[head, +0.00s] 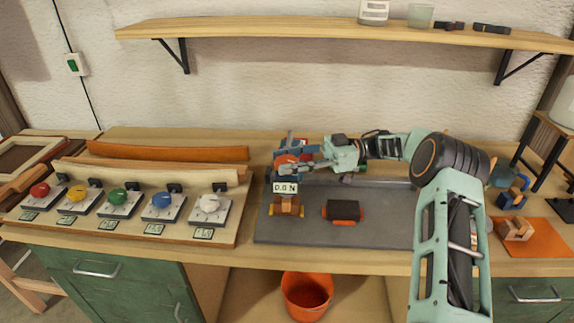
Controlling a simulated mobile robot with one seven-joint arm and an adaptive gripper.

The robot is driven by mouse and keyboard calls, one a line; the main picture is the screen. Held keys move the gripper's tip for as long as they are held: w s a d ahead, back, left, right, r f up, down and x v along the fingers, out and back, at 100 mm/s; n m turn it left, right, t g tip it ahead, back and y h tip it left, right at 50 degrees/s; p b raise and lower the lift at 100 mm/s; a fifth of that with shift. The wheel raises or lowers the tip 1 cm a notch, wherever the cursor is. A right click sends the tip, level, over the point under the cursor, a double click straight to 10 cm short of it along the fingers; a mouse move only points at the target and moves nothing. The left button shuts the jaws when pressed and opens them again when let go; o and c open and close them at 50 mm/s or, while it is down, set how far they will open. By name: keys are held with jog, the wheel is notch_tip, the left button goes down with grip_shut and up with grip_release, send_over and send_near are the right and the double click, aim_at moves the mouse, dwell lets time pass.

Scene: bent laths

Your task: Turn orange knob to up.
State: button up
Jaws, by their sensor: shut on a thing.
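The orange knob (284,160) is at the upper part of a small upright device with a white "0.0 N" display (285,188). My gripper (292,167) reaches in from the right, level with the knob, and its jaws are closed on it. The fingers cover part of the knob, so I cannot tell which way it points. The device has blue parts at the top and a brown lower body with orange feet (287,206). It stands on a dark grey mat (385,225).
A black and orange block (344,211) lies on the mat to the right of the device. A board with red, yellow, green, blue and white (209,203) knobs is to the left. A wooden shelf (300,30) hangs above. An orange bucket (307,296) is below the bench.

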jog(key=shift+r+n+g, duration=0.2)
jog(key=shift+n+g, duration=0.2)
jog(key=shift+g, duration=0.2)
jog(key=o, duration=1.2)
jog(key=shift+d+f, duration=0.1)
jog(key=shift+f, duration=0.05)
jog(key=shift+w+d, duration=0.1)
jog(key=shift+d, duration=0.1)
jog(key=shift+v, duration=3.55)
jog(key=shift+r, duration=0.25)
